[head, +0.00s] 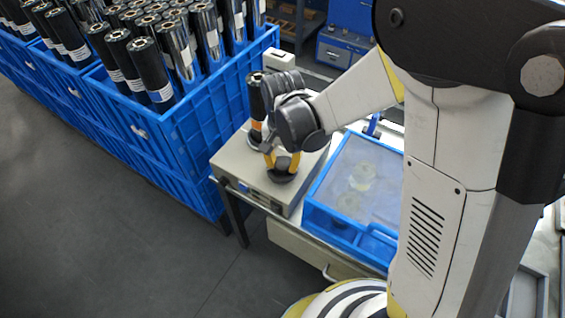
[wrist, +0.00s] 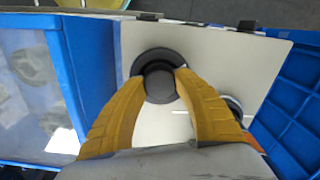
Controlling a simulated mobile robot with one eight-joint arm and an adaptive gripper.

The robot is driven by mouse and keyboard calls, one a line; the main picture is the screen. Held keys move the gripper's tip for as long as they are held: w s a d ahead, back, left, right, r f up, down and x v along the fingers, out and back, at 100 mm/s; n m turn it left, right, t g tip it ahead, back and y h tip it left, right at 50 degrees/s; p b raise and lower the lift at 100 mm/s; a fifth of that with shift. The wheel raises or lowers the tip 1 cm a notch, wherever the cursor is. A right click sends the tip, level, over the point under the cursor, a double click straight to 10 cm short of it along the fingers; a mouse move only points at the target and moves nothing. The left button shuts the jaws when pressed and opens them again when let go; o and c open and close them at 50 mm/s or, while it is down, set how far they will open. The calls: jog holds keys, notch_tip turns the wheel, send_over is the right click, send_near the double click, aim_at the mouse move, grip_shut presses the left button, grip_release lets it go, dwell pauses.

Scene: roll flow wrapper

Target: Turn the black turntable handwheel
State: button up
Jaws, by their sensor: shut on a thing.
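The black turntable handwheel (head: 281,174) sits on top of a light grey machine box in the head view. In the wrist view the round black handwheel (wrist: 158,57) shows its outer disc and raised centre. My gripper (head: 282,163) points down at it with yellow fingers. In the wrist view my gripper (wrist: 158,82) has its two fingertips at either side of the raised centre, closed on it. The part of the handwheel nearest the fingertips is partly covered by them.
A black and orange roll (head: 256,100) stands on the grey box (head: 233,161) behind my gripper. A blue-framed clear-lidded bin (head: 325,207) is close on the right. Blue crates (head: 200,137) full of rolls stand on the left. Dark floor (head: 100,220) is open at front left.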

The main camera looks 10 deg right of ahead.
aim_at(283, 164)
dwell(0.3)
jog(key=o, duration=1.2)
notch_tip(283, 164, up, 12)
jog(key=s+d+r+n+t, duration=0.1)
jog(key=s+d+r+t, duration=0.1)
jog(key=s+d, duration=0.1)
jog(key=s+d+r+n+t, duration=0.2)
jog(key=s+d, duration=0.2)
jog(key=d, duration=0.2)
jog(key=s+d+r+n+t, duration=0.1)
jog(key=s+d+r+t, duration=0.1)
jog(key=s+d+t, duration=0.1)
jog(key=shift+s+d+r, duration=0.25)
jog(key=shift+s+d, duration=0.2)
jog(key=shift+d, duration=0.3)
